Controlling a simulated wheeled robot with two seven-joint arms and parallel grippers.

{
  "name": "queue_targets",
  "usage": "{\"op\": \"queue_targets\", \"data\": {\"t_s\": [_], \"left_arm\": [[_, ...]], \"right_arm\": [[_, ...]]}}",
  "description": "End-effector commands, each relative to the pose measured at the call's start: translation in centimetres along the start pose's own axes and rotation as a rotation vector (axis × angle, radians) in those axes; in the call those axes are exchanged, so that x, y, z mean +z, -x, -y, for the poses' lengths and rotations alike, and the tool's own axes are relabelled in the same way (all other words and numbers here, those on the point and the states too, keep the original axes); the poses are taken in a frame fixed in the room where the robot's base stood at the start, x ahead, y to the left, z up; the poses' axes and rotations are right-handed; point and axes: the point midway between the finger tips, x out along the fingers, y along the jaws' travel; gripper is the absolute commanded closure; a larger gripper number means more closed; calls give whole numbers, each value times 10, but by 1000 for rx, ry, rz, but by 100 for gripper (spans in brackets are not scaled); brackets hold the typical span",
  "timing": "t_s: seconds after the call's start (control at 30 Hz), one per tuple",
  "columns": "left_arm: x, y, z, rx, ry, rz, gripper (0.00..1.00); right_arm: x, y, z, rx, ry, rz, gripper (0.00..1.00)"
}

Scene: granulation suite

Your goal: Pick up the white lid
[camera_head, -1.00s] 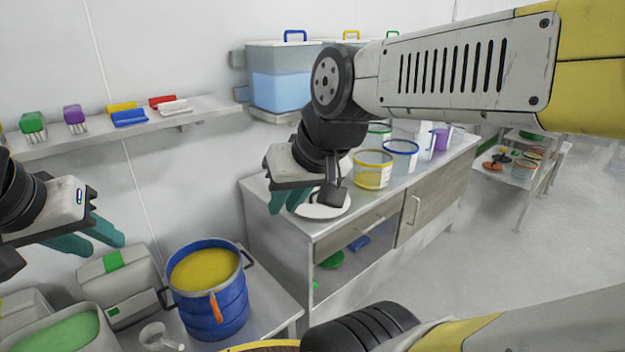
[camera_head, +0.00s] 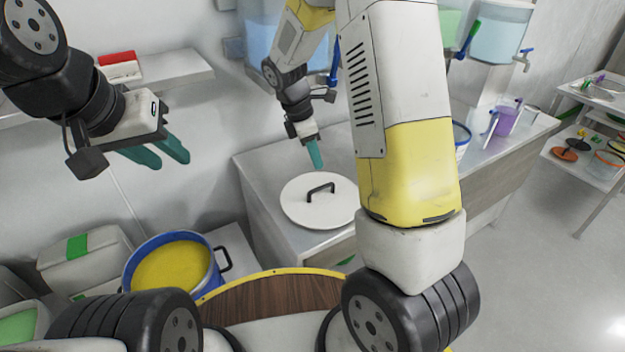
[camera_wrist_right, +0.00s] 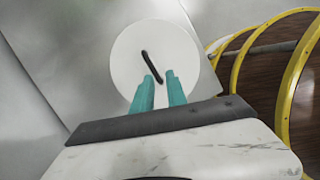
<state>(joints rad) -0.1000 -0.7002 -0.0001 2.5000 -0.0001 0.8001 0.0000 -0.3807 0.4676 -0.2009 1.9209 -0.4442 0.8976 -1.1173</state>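The white lid (camera_head: 298,207) is a round disc with a black bar handle (camera_head: 320,189). It lies flat on the steel counter, its right edge partly behind my right arm. My right gripper (camera_head: 318,166) is above the lid's far edge, fingers pointing down, apart from the handle. In the right wrist view the lid (camera_wrist_right: 130,60) lies beyond the two teal fingers (camera_wrist_right: 160,85), which have a gap with nothing between them. The fingertips line up with the near end of the handle there. My left gripper (camera_head: 168,152) is open and empty, in the air at the left.
A blue pot of yellow material (camera_head: 172,266) stands lower left of the counter (camera_head: 262,165). Behind my right arm are a blue-rimmed container (camera_head: 461,138) and a purple jug (camera_head: 507,119). A wall shelf (camera_head: 175,77) is behind my left gripper.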

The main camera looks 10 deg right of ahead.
Motion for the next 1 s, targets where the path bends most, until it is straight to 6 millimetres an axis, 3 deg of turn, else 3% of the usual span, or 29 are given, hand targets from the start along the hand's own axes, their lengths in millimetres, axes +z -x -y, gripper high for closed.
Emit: {"op": "queue_targets", "data": {"t_s": [0.03, 0.1, 0.3, 0.8, 1.0], "left_arm": [[0, 0, 0, 0, 0, 0, 66], [0, 0, 0, 0, 0, 0, 66], [0, 0, 0, 0, 0, 0, 66], [0, 0, 0, 0, 0, 0, 66], [0, 0, 0, 0, 0, 0, 66]], "right_arm": [[-8, -17, -8, -22, 85, 38, 82], [-13, -34, -16, -41, 184, 79, 82], [-20, -60, -26, -75, 336, 139, 82], [-8, -122, -27, -80, 349, 143, 82], [-5, -136, -26, -76, 347, 143, 82]]}}
